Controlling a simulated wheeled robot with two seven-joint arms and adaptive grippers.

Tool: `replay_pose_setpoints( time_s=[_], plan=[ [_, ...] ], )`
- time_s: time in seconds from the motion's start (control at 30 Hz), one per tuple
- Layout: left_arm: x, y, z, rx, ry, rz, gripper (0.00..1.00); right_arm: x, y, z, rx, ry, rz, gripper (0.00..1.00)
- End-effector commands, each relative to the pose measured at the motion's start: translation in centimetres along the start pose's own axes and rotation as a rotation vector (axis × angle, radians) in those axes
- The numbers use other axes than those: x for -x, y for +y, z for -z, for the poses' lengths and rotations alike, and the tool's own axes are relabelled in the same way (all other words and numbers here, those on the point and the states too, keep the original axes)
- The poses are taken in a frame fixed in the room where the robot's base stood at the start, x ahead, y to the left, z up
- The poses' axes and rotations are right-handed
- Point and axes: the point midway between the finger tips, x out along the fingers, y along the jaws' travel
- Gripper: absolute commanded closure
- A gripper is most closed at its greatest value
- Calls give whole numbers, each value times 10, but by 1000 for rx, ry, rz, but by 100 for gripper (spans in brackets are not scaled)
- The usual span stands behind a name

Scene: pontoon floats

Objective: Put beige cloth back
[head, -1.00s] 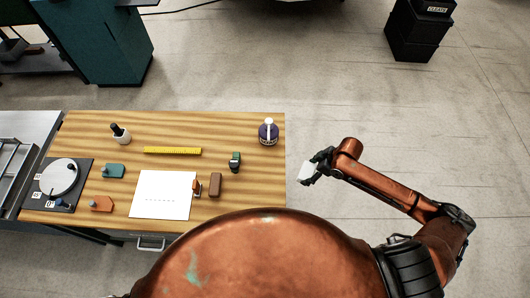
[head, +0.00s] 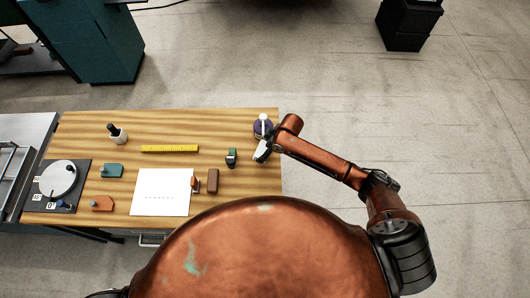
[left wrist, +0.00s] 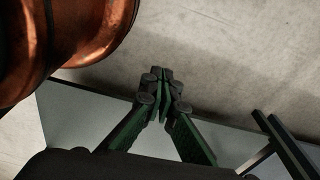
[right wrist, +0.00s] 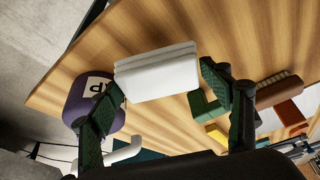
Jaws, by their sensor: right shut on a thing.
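A pale, off-white folded cloth (head: 262,153) is held in my right gripper (head: 264,146) over the right end of the wooden table (head: 215,122). In the right wrist view the cloth (right wrist: 157,73) sits between the two green fingers (right wrist: 166,84), which are shut on it. The pot also shows beside the left finger in the right wrist view (right wrist: 82,98). My left gripper (left wrist: 161,82) has its fingertips together and holds nothing visible; the head view does not show it.
A green object (head: 232,157), a brown block (head: 213,181) and a white sheet (head: 160,195) lie left of the gripper. A yellow ruler (head: 170,149), a black-topped bottle (head: 118,135) and a dial plate (head: 60,180) are farther left. Bare wood lies between ruler and pot.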

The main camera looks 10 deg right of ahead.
Motion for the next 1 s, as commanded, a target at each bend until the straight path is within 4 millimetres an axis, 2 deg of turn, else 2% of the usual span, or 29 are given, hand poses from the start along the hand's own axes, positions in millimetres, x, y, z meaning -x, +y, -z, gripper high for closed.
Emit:
replay_pose_setpoints(
  time_s=[0.23, 0.4, 0.63, 0.67, 0.9, 1.0],
  plan=[
    [8, 0, -7, 1, -10, -1, 100, -27, 0, -13, -2, -2, 1, 55],
    [7, 1, -14, 3, -19, -1, 100, -30, 0, -14, 0, 0, 0, 55],
    [6, 1, -14, 3, -19, -1, 100, -33, 0, -15, -1, -1, 0, 55],
    [7, 1, -14, 3, -19, -1, 100, -32, 0, -15, -1, 0, 0, 26],
    [7, 1, -13, 3, -17, -1, 100, -32, 0, -15, -1, 0, 0, 11],
    [7, 1, -11, 3, -15, -1, 100, -32, 0, -15, -1, 0, 0, 11]
  ],
)
